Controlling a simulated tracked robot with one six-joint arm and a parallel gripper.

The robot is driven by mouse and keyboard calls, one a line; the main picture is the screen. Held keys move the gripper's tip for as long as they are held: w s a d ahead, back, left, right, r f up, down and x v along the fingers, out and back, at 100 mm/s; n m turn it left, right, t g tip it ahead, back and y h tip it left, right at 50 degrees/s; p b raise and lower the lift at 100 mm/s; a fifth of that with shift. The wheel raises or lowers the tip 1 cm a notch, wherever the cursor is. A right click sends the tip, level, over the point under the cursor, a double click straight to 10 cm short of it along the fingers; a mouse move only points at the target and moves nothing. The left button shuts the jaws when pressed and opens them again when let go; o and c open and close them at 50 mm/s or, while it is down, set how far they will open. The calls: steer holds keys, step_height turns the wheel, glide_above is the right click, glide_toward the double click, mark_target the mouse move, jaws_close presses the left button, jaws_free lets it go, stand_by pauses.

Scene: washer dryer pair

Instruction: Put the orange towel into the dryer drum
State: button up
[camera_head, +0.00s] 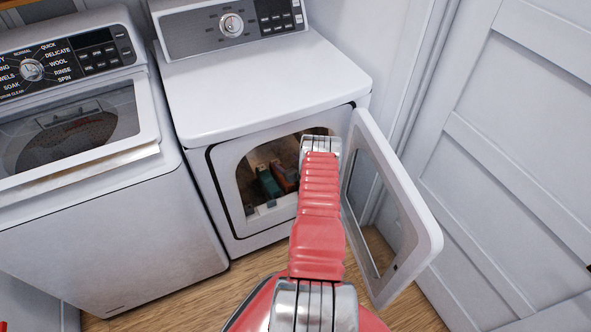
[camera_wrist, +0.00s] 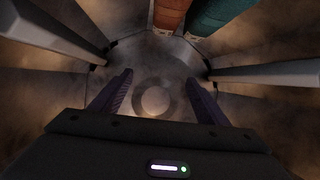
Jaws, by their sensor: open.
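The orange towel (camera_head: 284,176) lies inside the dryer drum (camera_head: 245,180), folded into a block beside a teal one. In the wrist view the orange towel (camera_wrist: 170,15) is at the top edge, partly cut off. My gripper (camera_wrist: 160,80) is inside the drum, its two dark fingers apart with nothing between them. The towel is beyond the fingertips in that view, apart from them. In the head view my red arm reaches through the dryer opening and hides the gripper. The dryer (camera_head: 265,85) has its door (camera_head: 395,215) swung open to the right.
A teal folded towel (camera_head: 268,183) lies in the drum against the orange one; it also shows in the wrist view (camera_wrist: 212,15). Pale drum vanes (camera_wrist: 265,73) stick out on both sides of the gripper. The washer (camera_head: 100,220) stands left; a panelled wall (camera_head: 510,170) is right.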

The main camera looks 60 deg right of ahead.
steer(key=v, duration=0.8)
steer(key=shift+s+r, duration=0.2)
steer(key=shift+s, duration=0.15)
steer(key=shift+a, duration=0.15)
stand_by(0.7)
